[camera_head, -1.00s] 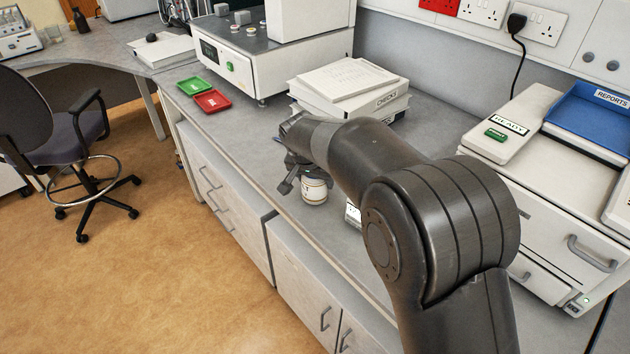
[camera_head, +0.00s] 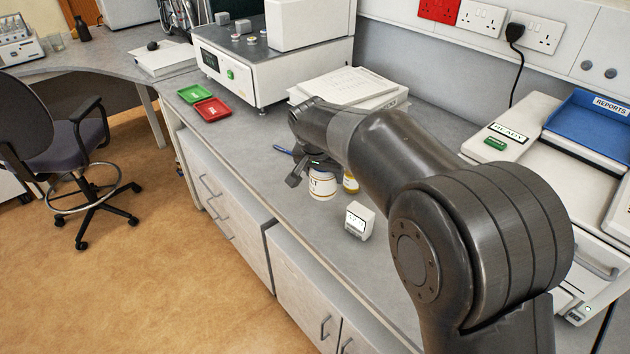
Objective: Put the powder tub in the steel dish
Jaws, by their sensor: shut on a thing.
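A white tub (camera_head: 322,187) with dark letters ending in "LT" and a reddish lower edge is under my gripper; I take it as the powder tub. My gripper (camera_head: 308,174) points down and is shut on this tub. One finger shows at the tub's left; the other is hidden. My wrist hides the tub's top. I cannot tell whether its base touches the bench. I cannot make out a steel dish for certain; my arm covers part of the bench.
A yellow-and-white container (camera_head: 350,183) stands close right of the tub, and a small white display box (camera_head: 359,220) nearer. A blue pen-like item (camera_head: 283,150) lies behind. Green (camera_head: 194,93) and red (camera_head: 212,109) trays sit beside a white instrument (camera_head: 230,72). Papers (camera_head: 347,86) lie at the back.

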